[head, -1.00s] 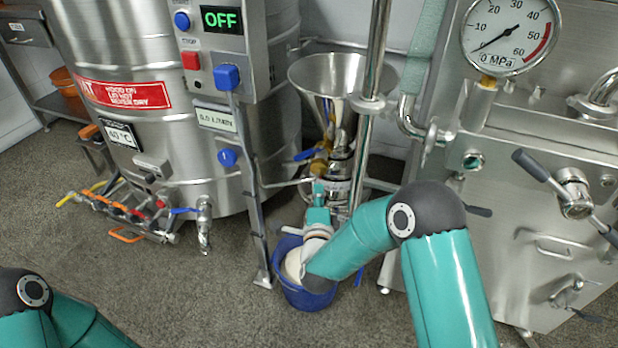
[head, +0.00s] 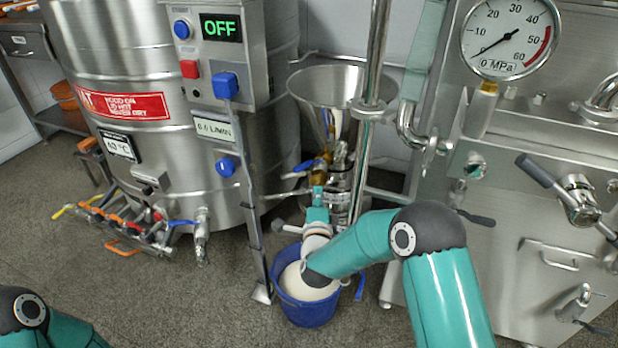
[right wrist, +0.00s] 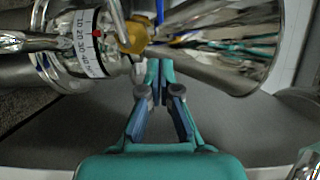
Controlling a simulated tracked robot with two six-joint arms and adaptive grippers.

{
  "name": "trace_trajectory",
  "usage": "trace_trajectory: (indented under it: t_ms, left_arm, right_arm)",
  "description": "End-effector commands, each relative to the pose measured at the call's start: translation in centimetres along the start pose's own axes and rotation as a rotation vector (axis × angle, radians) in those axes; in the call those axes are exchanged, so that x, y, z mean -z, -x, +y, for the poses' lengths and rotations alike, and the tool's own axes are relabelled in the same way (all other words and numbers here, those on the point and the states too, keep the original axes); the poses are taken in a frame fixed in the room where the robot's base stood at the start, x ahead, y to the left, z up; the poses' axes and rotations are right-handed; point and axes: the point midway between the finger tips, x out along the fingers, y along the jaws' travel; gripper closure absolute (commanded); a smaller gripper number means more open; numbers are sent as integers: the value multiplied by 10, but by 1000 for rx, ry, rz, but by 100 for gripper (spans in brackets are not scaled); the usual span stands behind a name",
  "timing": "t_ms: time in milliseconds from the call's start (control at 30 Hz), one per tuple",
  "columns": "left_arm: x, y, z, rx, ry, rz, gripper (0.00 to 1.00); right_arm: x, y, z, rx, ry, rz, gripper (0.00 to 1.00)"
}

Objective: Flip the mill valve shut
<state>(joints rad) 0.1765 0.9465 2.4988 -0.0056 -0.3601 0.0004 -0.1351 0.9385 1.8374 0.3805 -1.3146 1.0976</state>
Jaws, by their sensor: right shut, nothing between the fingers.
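The mill (head: 339,185) stands under a steel funnel hopper (head: 328,88). A brass valve body (head: 321,170) sits between them, with a blue lever handle (head: 297,170) pointing left in the head view. The right wrist view shows the brass body (right wrist: 132,34) close up and a piece of blue (right wrist: 160,12) behind it. My right gripper (head: 318,193) is just below the valve. In the right wrist view the gripper (right wrist: 159,68) is shut and empty, its fingertips close to the brass body. Whether they touch anything is unclear. My left gripper is out of view.
A blue bucket (head: 303,309) with white contents stands under my right forearm. A steel post (head: 372,60) rises right of the funnel. A control box reading OFF (head: 222,27) and a steel tank (head: 115,70) stand left. A steel machine with a gauge (head: 507,38) stands right.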

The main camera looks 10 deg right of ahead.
Motion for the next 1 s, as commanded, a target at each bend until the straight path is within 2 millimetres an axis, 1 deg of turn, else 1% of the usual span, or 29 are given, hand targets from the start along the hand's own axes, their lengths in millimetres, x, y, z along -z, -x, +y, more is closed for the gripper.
trace_trajectory:
  t_ms: [33,100,267,300,400,633,1000]
  left_arm:
    - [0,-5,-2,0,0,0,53]
    - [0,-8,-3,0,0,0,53]
    - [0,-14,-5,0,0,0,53]
    - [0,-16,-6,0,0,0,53]
    - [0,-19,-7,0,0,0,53]
    - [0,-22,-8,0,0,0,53]
    - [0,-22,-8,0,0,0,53]
  right_arm:
    - [1,-11,2,3,0,3,100]
    - [1,-26,2,3,-1,3,100]
    - [1,-56,2,2,-1,2,100]
    - [-7,-60,2,2,0,-2,100]
    - [-17,-68,2,1,-1,-2,100]
    - [-27,-79,1,0,1,-1,100]
    - [-28,-80,0,0,1,0,100]
